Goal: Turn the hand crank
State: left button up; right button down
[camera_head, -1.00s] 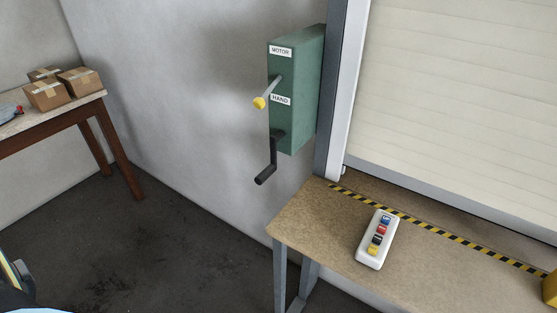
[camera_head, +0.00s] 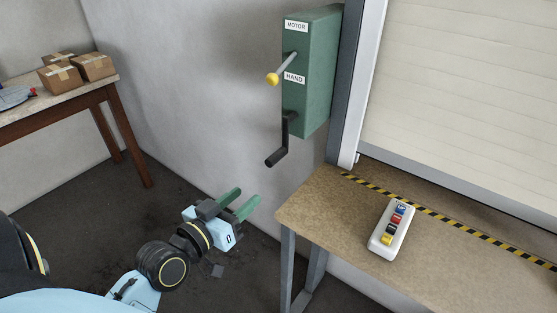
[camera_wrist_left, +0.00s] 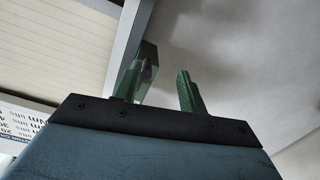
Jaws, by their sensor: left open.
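A green box (camera_head: 312,75) with MOTOR and HAND labels is mounted on the wall beside the shutter. In the left wrist view the two fingers (camera_wrist_left: 165,85) are spread, with the box (camera_wrist_left: 148,57) partly hidden behind one. My right gripper is not in view.
A wooden table (camera_head: 290,212) with a white button panel (camera_head: 391,229) stands below the shutter (camera_head: 470,80). Another table (camera_head: 60,110) with cardboard boxes (camera_head: 75,70) is at the left. The floor between them is open.

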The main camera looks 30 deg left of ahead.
aim_at(278, 156)
pick_arm(q)
jog(key=shift+t, duration=0.4)
jog(key=w+r, duration=0.1)
jog(key=w, duration=0.3)
jog(key=w+d+r, duration=0.1)
jog(key=w, duration=0.3)
jog(key=w+r, duration=0.2)
jog(key=w, duration=0.2)
jog(key=shift+w+d+p, duration=0.25)
jog(key=shift+w+p, duration=0.05)
jog(key=shift+w, duration=0.05)
grip_shut()
